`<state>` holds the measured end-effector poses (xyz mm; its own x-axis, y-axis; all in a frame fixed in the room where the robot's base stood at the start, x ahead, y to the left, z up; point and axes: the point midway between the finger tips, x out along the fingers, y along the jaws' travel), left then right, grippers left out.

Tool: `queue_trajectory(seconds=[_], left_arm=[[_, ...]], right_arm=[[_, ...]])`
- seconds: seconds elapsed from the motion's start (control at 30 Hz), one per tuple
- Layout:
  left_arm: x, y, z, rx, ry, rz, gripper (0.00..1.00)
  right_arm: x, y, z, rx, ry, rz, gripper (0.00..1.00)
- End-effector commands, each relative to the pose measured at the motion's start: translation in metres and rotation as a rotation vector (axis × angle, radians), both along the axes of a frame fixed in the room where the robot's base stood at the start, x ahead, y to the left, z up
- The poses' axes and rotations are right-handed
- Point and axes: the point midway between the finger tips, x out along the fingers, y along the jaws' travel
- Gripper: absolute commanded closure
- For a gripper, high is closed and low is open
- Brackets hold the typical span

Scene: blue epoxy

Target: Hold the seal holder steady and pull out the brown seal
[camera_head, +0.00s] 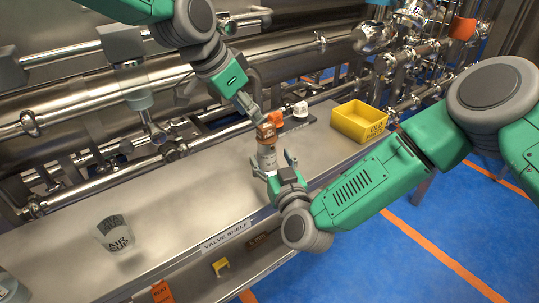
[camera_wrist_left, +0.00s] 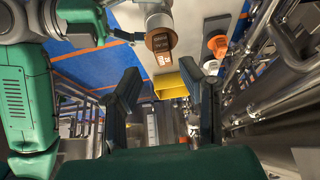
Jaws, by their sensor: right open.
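The seal holder (camera_head: 267,158) is a pale upright cylinder on the metal shelf, with the brown seal (camera_head: 265,131) at its top. In the left wrist view the brown seal (camera_wrist_left: 160,40) shows near the top, with the pale holder (camera_wrist_left: 153,12) behind it. My left gripper (camera_head: 254,113) is just above the seal; in the left wrist view its two fingers (camera_wrist_left: 163,97) are spread with nothing between them. My right gripper (camera_head: 273,164) is open at the holder's lower part, a finger on each side. Whether its fingers touch the holder cannot be told.
A yellow bin (camera_head: 360,122) stands at the shelf's right end. An orange part (camera_head: 277,118) and a white part (camera_head: 300,109) sit behind the holder. A cup (camera_head: 115,233) stands at the left. Pipes run along the back. The shelf's middle is clear.

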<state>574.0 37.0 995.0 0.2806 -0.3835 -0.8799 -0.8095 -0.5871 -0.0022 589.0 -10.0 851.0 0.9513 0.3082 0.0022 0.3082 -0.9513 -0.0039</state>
Motion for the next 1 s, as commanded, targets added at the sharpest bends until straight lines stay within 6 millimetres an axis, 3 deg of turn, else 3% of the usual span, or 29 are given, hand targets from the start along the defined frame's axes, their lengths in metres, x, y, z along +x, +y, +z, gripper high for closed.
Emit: queue_trajectory(seconds=[0.2,0.5,0.67,0.7,1.0], left_arm=[[0.0,0.001,0.0,0.0,0.0,0.001,0.66],[0.0,-0.002,0.0,0.002,0.0,0.0,0.66],[0.0,-0.001,0.0,0.001,0.0,0.0,0.66],[0.0,0.0,0.0,0.0,0.0,0.001,0.66],[0.0,0.0,0.0,0.0,0.0,0.001,0.66]], right_arm=[[0.015,0.006,0.0,0.001,0.001,0.002,0.38],[0.017,0.004,0.0,0.003,0.0,0.001,0.38],[0.017,0.005,0.0,0.002,0.001,0.001,0.94],[0.017,0.006,0.0,0.002,0.002,0.001,1.0],[0.017,0.006,-0.001,0.001,0.003,0.002,1.0]])
